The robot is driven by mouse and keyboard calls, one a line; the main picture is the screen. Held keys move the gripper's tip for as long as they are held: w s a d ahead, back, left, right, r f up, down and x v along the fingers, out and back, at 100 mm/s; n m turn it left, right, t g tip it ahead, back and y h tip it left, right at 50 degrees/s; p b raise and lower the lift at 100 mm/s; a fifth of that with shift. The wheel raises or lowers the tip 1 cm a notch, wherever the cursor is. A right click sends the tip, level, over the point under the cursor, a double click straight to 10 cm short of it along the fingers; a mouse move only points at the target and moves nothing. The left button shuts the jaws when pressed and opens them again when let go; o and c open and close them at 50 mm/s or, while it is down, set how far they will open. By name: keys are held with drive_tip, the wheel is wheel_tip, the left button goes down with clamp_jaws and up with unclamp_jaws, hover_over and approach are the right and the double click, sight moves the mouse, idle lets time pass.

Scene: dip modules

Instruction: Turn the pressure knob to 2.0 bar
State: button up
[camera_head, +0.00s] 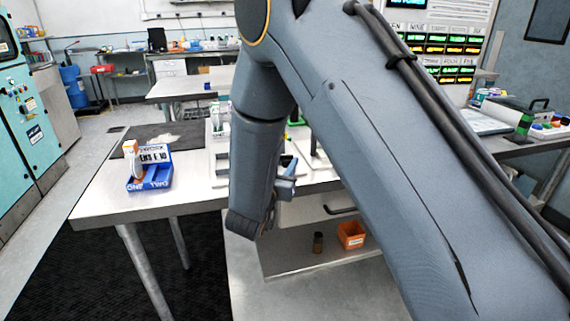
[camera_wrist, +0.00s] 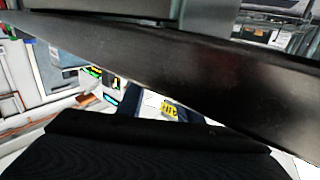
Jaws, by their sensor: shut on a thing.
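My gripper (camera_head: 287,182) is at the work table, beside the end of my arm and close to the pale equipment in the table's middle. It is partly hidden by my arm in the head view. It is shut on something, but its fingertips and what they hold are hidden. I cannot make out the pressure knob or its reading in either view. In the wrist view, dark shapes very close to the camera cover most of the picture. A small yellow label (camera_wrist: 168,110) with dark letters shows in the gap between them.
An orange bin (camera_head: 351,236) and a small brown bottle (camera_head: 318,243) sit on a lower shelf. The table's front left is clear.

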drive_tip(key=shift+d, duration=0.25)
drive_tip(key=o, duration=0.9)
drive_tip(key=shift+s+d, duration=0.1)
drive_tip(key=shift+a, duration=0.35)
drive_tip(key=shift+d+y, duration=0.1)
drive_tip(key=shift+y, duration=0.2)
